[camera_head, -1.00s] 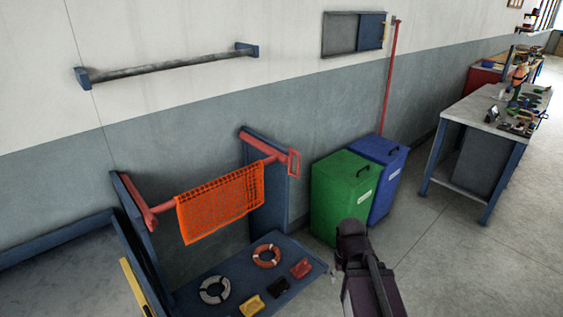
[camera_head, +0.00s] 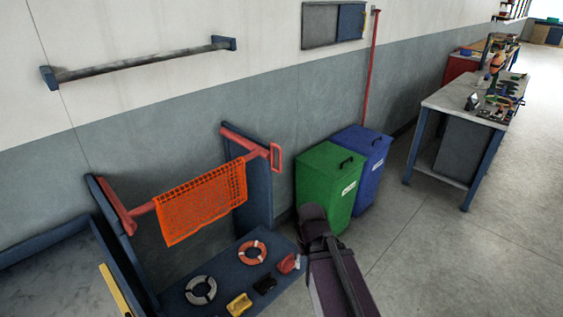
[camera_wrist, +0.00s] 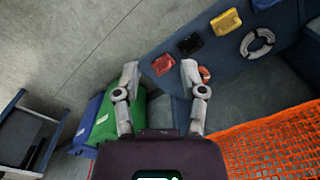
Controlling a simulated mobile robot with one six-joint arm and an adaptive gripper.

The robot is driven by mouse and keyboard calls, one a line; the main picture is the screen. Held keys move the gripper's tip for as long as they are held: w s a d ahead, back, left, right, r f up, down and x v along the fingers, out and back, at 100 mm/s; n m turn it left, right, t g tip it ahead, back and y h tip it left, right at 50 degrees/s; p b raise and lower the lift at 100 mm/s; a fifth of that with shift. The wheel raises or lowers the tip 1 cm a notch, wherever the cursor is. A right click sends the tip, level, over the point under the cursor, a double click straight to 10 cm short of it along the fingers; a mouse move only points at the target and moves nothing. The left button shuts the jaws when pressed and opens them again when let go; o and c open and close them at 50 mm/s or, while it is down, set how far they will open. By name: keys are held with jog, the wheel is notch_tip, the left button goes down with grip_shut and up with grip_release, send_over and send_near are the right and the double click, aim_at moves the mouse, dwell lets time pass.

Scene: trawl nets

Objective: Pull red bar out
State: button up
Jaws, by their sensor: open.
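The red bar (camera_head: 142,209) spans two blue posts in the head view, with a red loop handle (camera_head: 275,157) at its right end. An orange net (camera_head: 203,203) hangs over the bar; the net also fills the lower right of the wrist view (camera_wrist: 275,142). My gripper (camera_wrist: 160,78) is open and empty in the wrist view, its two fingers apart above the floor and blue shelf area. The bar and its handle do not show clearly in the wrist view. In the head view my arm is at the bottom centre, right of the rack, and the fingertips are hidden.
A blue shelf (camera_head: 222,268) below the net holds two ring buoys and several small coloured items. A green bin (camera_head: 322,185) and a blue bin (camera_head: 376,150) stand right of the rack. A workbench (camera_head: 450,103) is further right. Floor between is clear.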

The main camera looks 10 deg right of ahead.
jog(key=w+a+f+m+t+y+b, duration=0.2)
jog(key=w+a+m+y+b, duration=0.15)
jog(key=w, duration=0.45)
jog(key=m+t+y+b, duration=0.4)
jog(key=m+t+b, duration=0.7)
jog(key=m, duration=1.7)
send_near(280, 169)
jog(key=s+d+r+t+p, duration=0.1)
jog(key=s+t+p, duration=0.2)
jog(key=shift+s+d+r+n, duration=0.1)
jog(key=shift+s+r+n, duration=0.15)
jog(key=shift+n, duration=0.1)
jog(key=shift+w, duration=0.1)
jog(key=x, duration=1.3)
jog(key=shift+w, duration=0.4)
